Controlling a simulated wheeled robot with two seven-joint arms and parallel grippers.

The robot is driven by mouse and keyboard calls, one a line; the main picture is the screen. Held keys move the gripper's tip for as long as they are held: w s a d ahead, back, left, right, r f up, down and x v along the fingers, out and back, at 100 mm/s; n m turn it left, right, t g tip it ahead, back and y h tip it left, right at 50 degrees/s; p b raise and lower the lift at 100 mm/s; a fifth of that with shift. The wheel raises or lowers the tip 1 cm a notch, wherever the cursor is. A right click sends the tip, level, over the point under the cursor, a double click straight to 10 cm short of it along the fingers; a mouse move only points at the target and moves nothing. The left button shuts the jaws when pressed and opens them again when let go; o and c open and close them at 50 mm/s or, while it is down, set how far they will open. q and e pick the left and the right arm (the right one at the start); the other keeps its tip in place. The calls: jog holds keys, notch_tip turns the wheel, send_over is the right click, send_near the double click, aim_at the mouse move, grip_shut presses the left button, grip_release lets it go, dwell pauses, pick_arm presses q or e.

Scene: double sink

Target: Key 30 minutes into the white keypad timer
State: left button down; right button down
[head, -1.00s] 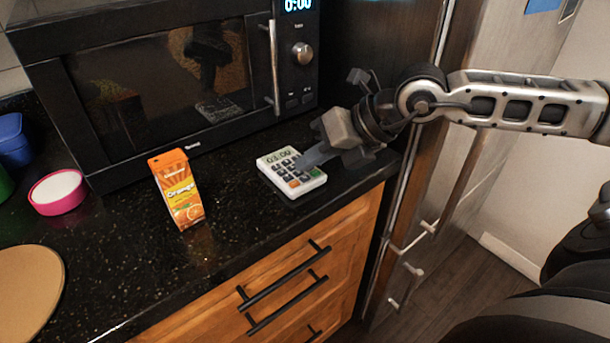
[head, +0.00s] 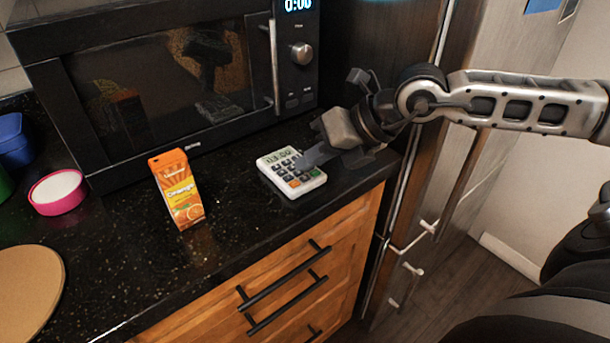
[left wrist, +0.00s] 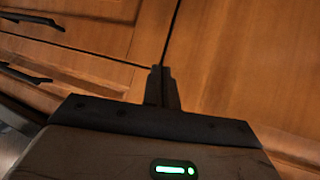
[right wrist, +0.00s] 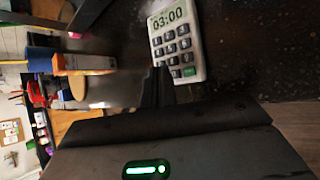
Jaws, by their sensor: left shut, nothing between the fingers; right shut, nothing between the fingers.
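The white keypad timer (head: 290,187) lies on the black counter in front of the microwave, with dark keys, an orange key and a green key. Its display reads 03:00 in the right wrist view, where the timer (right wrist: 190,55) fills the upper middle. My right gripper (head: 304,163) is shut and empty, its fingertips over the keypad's upper part in the head view. In the right wrist view the fingertips (right wrist: 160,72) overlap the keypad's edge. I cannot tell whether they touch a key. My left gripper (left wrist: 162,70) is shut and empty, facing wooden cabinet fronts, away from the timer.
An orange juice carton (head: 178,189) stands left of the timer. A pink bowl (head: 58,192), a blue container (head: 14,140) and a round board (head: 27,290) are farther left. The black microwave (head: 160,85) stands behind. The counter between carton and timer is clear.

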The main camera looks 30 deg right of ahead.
aim_at(312, 181)
jog(key=shift+f, duration=0.1)
jog(key=shift+f+b, duration=0.3)
jog(key=shift+b, duration=0.5)
jog(key=shift+f+b, duration=0.3)
jog(key=shift+b, duration=0.1)
jog(key=shift+r, duration=0.1)
dwell(0.4)
jog(key=shift+r, duration=0.65)
jog(key=shift+r+p, duration=0.1)
jog(key=shift+p, duration=0.2)
jog(key=shift+r+p, duration=1.35)
jog(key=shift+r, duration=1.1)
